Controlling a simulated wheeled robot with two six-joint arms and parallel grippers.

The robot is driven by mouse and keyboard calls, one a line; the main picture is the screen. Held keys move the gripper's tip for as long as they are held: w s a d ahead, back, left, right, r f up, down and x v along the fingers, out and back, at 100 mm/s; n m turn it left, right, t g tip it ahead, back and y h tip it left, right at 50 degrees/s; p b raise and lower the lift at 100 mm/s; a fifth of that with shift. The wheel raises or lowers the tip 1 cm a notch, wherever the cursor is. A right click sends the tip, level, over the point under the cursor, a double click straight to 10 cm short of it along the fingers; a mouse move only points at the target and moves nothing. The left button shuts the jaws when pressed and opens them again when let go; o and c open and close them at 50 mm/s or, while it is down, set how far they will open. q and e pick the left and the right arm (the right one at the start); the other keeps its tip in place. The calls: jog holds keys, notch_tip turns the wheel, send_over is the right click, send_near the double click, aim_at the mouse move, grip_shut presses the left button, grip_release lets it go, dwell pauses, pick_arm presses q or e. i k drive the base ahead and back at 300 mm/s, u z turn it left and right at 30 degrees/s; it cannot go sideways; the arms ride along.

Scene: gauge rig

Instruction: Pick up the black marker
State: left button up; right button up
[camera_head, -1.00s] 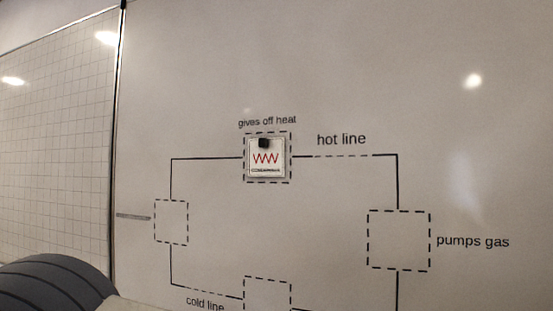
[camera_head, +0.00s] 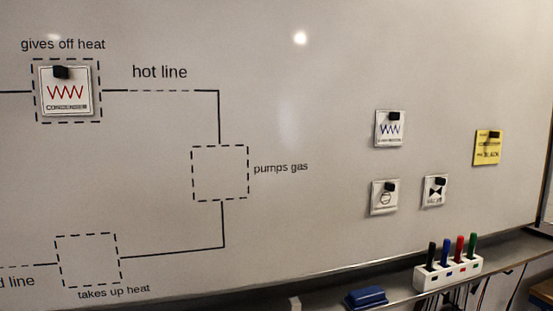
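The black marker (camera_head: 431,256) stands upright in the leftmost slot of a white marker holder (camera_head: 449,273). The holder rests on the ledge below the whiteboard, at the lower right of the head view. The marker's lower part is hidden inside the holder. Neither of my grippers shows in this view.
Blue, red (camera_head: 459,248) and green markers stand beside the black one. A blue eraser (camera_head: 366,297) lies on the ledge (camera_head: 330,288) to the left. Several magnet cards, one yellow (camera_head: 489,148), hang on the whiteboard (camera_head: 330,60) above. Cables hang below the ledge.

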aim_at(432, 247)
jog(key=z, duration=2.45)
jog(key=i, duration=0.75)
jog(key=u, duration=2.2)
